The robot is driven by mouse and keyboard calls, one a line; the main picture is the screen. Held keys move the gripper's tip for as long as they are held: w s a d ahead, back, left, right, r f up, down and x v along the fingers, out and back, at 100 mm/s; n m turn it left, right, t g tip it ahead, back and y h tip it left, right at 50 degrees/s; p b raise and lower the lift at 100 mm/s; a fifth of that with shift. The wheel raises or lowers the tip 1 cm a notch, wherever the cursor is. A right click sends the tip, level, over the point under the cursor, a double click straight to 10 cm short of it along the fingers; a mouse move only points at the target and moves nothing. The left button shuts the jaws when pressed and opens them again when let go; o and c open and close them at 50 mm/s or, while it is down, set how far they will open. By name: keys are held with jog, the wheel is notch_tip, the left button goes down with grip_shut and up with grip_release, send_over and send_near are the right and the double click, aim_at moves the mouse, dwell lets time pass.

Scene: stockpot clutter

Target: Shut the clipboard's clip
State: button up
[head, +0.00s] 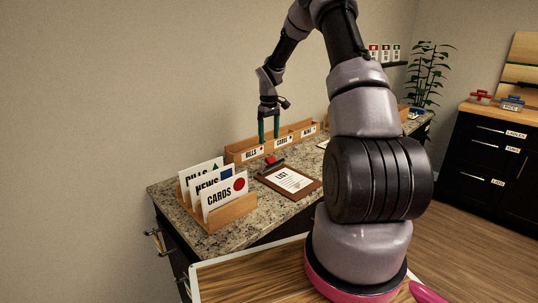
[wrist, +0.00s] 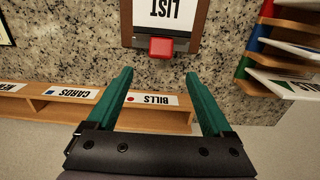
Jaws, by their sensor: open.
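The clipboard (head: 290,182) lies on the granite counter with a sheet marked LIST on it. Its clip has a red tab (head: 271,160) at the edge nearest the wooden rack. In the wrist view the red tab (wrist: 161,48) is at the top centre, at the edge of the clipboard (wrist: 126,22). Whether the clip stands raised is hard to tell. My gripper (head: 269,138) has green fingers pointing down, above the rack side of the counter. In the wrist view my gripper (wrist: 159,76) is open and empty, with the red tab beyond the fingertips.
A wooden rack (head: 236,156) labelled BILLS, CARDS and MINE stands along the wall, below the fingers in the wrist view. A wooden holder (head: 232,212) with several upright cards stands at the counter's left end. Bare granite (head: 262,222) lies between it and the clipboard.

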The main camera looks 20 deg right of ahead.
aim_at(271, 162)
notch_tip(271, 162, down, 8)
jog(key=shift+f, duration=0.2)
grip_shut()
